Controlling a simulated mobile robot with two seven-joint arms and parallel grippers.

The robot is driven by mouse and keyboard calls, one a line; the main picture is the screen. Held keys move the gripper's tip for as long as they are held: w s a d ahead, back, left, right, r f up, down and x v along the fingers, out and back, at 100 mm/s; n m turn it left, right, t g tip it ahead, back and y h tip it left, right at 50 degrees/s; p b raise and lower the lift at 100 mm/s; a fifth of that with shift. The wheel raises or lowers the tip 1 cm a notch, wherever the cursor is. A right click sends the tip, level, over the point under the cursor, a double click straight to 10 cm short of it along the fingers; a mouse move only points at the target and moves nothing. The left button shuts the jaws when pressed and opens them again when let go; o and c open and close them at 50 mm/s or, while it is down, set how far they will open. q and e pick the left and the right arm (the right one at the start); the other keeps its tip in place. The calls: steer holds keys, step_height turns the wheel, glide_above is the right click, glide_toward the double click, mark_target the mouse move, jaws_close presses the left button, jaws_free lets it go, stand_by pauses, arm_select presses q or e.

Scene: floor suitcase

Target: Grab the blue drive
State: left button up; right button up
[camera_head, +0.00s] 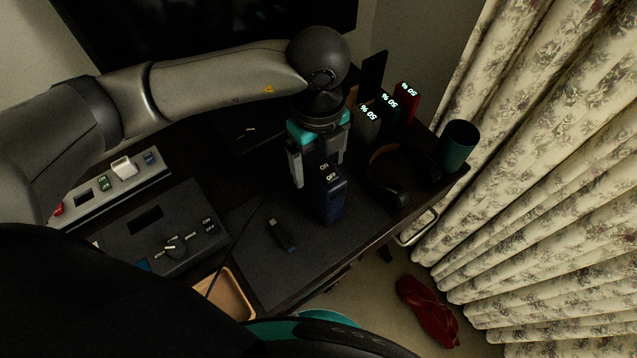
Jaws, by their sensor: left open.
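A small dark stick like a USB drive (281,235), with a lighter bluish-grey plug end, lies on the dark desk mat. Its colour is hard to tell in the dim light. My left gripper (318,168) points down behind and to the right of it, open, fingers apart. A dark blue block (330,196) marked ON and OFF stands upright just in front of the gripper and partly overlaps it in the picture. I cannot tell whether they touch. My right gripper is not in view.
Several blocks showing 50%, including a red one (407,102), stand behind. Dark headphones (391,185) and a teal cup (459,145) are at right. A control box (160,226), switch panel (125,170) and wooden tray (228,296) are left and front. The mat around the stick is clear.

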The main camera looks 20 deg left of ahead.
arm_select(q)
steer(key=f+b, duration=0.1)
steer(key=f, duration=0.4)
steer(key=shift+s+f, duration=0.15)
steer(key=shift+s, duration=0.05)
jaws_close()
stand_by(0.5)
stand_by(0.3)
